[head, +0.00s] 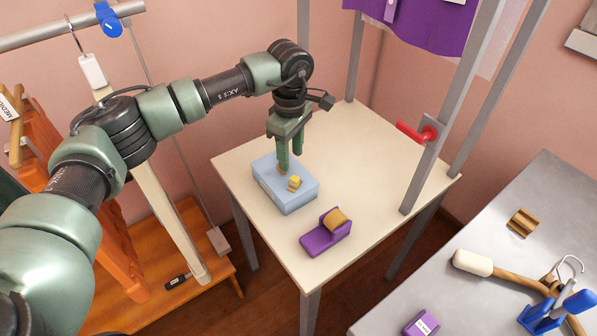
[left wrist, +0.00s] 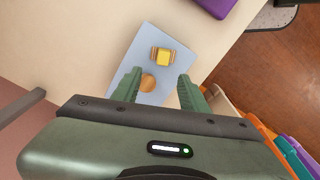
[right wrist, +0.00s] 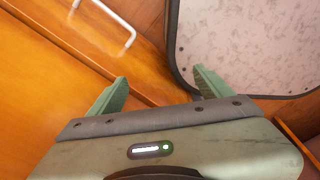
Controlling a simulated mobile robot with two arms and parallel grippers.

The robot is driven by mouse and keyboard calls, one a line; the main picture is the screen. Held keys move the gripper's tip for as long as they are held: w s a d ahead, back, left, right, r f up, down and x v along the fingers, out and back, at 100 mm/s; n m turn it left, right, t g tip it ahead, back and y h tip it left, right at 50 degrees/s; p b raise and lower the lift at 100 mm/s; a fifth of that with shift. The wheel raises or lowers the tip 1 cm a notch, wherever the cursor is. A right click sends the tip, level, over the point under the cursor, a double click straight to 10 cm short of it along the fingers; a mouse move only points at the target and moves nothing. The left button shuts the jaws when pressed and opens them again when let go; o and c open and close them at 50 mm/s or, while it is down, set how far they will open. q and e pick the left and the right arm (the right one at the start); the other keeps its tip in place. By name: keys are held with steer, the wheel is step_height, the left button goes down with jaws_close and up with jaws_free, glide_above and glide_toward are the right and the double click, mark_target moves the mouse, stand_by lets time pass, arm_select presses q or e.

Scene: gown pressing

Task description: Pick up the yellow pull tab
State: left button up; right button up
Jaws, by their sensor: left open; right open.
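The yellow pull tab (head: 295,182) sits on top of a light blue box (head: 290,202) on the cream table. In the left wrist view the tab (left wrist: 163,58) is a small yellow block with tan wooden pieces at its sides. My left gripper (head: 290,161) points down over the box, open and empty, a little behind the tab. In the left wrist view its fingers (left wrist: 160,77) are apart, with the tab beyond their tips and a round tan disc (left wrist: 148,82) between them. My right gripper (right wrist: 160,76) is open and empty, away from the table.
A purple holder with a tan roll (head: 334,217) stands near the table's front edge. A red handle (head: 412,132) sticks out from a metal post at right. A grey table (head: 480,215) carries a mallet and other tools. The cream table's right side is clear.

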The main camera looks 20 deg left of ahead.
mark_target(293, 177)
arm_select(q)
steer(key=f, duration=0.1)
steer(key=p, duration=0.1)
steer(key=s+f, duration=0.1)
steer(key=shift+d+f, duration=0.25)
steer(key=shift+f, duration=0.05)
steer(key=f, duration=0.1)
steer(key=f+p, duration=0.1)
steer(key=f, duration=0.1)
steer(key=shift+w+d+f+p, duration=0.15)
steer(key=shift+w+f+p, duration=0.15)
steer(key=shift+f, duration=0.1)
steer(key=shift+s+f, duration=0.15)
steer(key=shift+f, duration=0.1)
jaws_close()
arm_select(e)
steer(key=s+r, duration=0.2)
steer(key=shift+s+d+r, duration=0.2)
steer(key=shift+r, duration=0.2)
